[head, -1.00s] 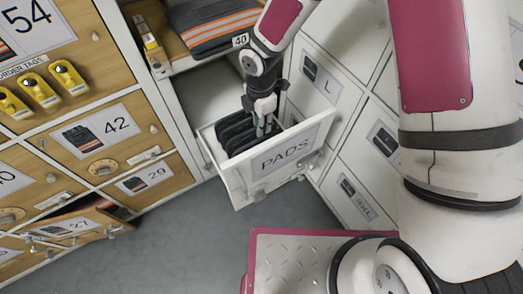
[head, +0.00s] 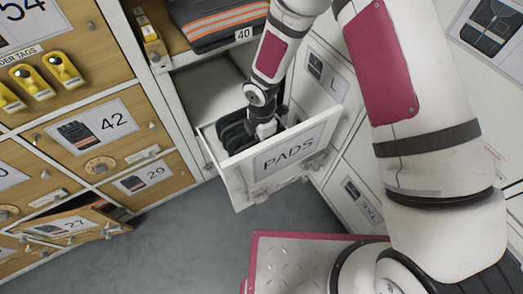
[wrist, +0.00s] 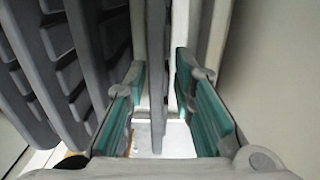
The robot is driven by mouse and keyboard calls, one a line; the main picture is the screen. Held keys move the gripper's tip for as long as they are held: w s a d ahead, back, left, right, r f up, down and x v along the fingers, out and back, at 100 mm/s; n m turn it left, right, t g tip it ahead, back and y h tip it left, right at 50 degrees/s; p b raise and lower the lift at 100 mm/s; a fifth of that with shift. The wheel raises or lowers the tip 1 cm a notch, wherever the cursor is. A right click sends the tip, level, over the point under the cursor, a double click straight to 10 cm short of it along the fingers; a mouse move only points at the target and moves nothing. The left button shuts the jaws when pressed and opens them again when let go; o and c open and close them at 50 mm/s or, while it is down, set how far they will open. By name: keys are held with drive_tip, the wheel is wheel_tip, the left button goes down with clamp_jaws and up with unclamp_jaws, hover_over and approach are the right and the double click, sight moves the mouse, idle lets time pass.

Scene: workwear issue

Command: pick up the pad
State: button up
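Several dark grey pads (head: 234,131) stand on edge in a row in the pulled-out white drawer labelled PADS (head: 289,150). My gripper (head: 264,132) points down into the drawer at the right end of the row, its fingertips hidden there in the head view. In the wrist view my gripper (wrist: 160,85) is open, with its green-padded fingers on either side of one upright pad (wrist: 155,60). Gaps show between that pad and both fingers. Other ribbed pads (wrist: 45,75) stand to the left of it.
The drawer's wall (wrist: 260,70) is close on the right in the wrist view. A folded dark garment with orange stripes (head: 222,22) lies on the shelf above. Wooden lockers (head: 100,135) stand at left, with door 27 (head: 75,225) ajar. White lockers stand at right.

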drive_tip(key=shift+r, duration=0.1)
clamp_jaws()
drive_tip(key=shift+r, duration=0.1)
